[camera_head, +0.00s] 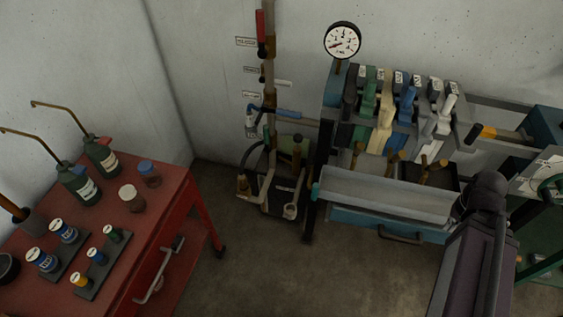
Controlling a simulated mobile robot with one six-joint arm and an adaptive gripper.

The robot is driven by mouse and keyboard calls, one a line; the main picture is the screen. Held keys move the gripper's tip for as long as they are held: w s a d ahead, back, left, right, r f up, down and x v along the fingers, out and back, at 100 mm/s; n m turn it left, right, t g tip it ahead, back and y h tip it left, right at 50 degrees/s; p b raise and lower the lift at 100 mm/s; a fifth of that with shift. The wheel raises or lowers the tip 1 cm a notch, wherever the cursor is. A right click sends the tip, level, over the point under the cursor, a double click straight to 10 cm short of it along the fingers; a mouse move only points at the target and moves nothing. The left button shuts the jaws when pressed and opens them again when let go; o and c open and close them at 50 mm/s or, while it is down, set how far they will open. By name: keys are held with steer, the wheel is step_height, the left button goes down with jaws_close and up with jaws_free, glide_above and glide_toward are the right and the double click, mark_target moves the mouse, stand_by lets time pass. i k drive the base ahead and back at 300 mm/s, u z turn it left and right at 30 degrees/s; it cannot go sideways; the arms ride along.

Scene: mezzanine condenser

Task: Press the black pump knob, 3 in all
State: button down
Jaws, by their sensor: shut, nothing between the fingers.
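A small pump-like unit with a dark base (283,192) stands low against the back wall, left of the blue bench. An upright brown post with a dark rounded top (297,141) rises from its right side. This top looks like the black pump knob, but it is small and dim, so I cannot be sure. Nothing touches it. My arm shows at the lower right, across the blue bench from the post. My gripper is not visible in this view.
A red cart (150,222) with bottles, jars and small canisters stands at the left. The blue bench (395,222) carries coloured levers and a grey tray front; a round gauge (342,40) rises above it. A vertical pipe (268,80) runs up the wall. Floor between cart and bench is clear.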

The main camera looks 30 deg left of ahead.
mark_target(298, 138)
steer(key=u, duration=1.2)
steer(key=k, duration=0.9)
steer(key=z, duration=0.05)
steer(key=i, duration=0.65)
steer(key=u, duration=0.05)
